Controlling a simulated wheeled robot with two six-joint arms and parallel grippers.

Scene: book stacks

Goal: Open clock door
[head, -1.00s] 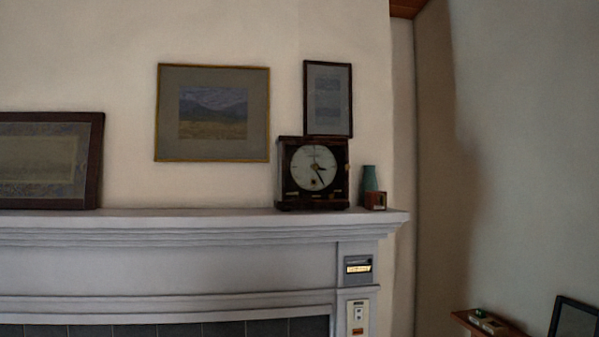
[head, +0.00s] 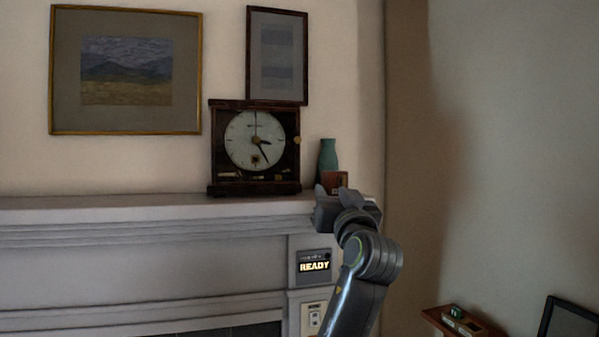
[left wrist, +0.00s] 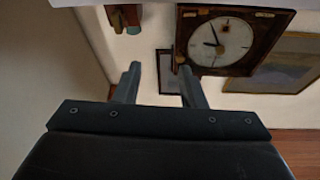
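The clock (head: 254,142) is a dark wooden box with a white round dial, standing on the mantel. It also shows in the left wrist view (left wrist: 222,42), at the top right. A small brass knob (head: 297,140) sits at the right edge of its front. The front looks closed, though the door's seam is hard to make out. My left gripper (head: 342,197) is at the mantel's right end, below and right of the clock and apart from it. In the left wrist view its two fingers (left wrist: 160,85) are spread with nothing between them. My right gripper is in neither view.
A teal vase (head: 327,158) and a small wooden box (head: 336,180) stand right of the clock, close behind my left gripper. The white mantel (head: 120,207) is clear left of the clock. Framed pictures (head: 126,118) hang behind.

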